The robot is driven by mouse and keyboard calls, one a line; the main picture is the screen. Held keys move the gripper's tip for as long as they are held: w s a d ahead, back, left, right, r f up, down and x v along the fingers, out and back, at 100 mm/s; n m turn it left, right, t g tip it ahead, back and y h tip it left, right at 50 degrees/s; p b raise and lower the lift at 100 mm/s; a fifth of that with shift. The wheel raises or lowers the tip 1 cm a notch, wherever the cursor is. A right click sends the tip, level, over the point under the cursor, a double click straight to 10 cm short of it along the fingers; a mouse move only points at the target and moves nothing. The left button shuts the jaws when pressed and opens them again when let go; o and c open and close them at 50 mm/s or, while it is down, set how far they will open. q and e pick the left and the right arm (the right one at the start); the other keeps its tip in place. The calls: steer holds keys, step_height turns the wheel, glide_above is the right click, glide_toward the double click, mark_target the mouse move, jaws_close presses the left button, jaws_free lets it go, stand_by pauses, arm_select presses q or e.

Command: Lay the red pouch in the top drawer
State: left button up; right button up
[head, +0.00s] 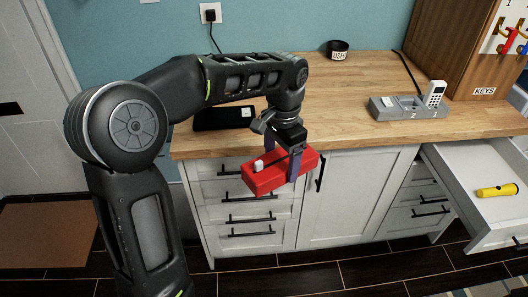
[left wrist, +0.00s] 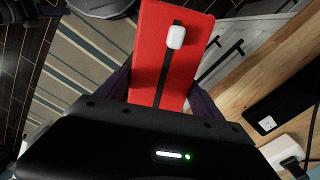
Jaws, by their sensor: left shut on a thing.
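The red pouch (head: 266,177) is a red box-like pouch with a dark band and a small white piece on its top. My left gripper (head: 293,163) is shut on it and holds it in the air in front of the counter's front edge. In the left wrist view the pouch (left wrist: 158,75) sits between the fingers. The top drawer (head: 478,163) at the right is pulled open, and a yellow flashlight (head: 497,190) lies in it. The pouch is to the left of this drawer, apart from it. My right gripper is not in view.
A wooden key cabinet (head: 440,40) stands at the back right. The open drawer has bare floor room around the flashlight.

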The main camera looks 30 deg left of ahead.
arm_select(q)
steer(key=w+d+f+n, duration=0.3)
steer(key=d+f+n, duration=0.2)
steer(key=d+f, duration=0.2)
steer(key=shift+w+f, duration=0.25)
steer(key=shift+w, duration=0.15)
steer(key=shift+d, duration=0.1)
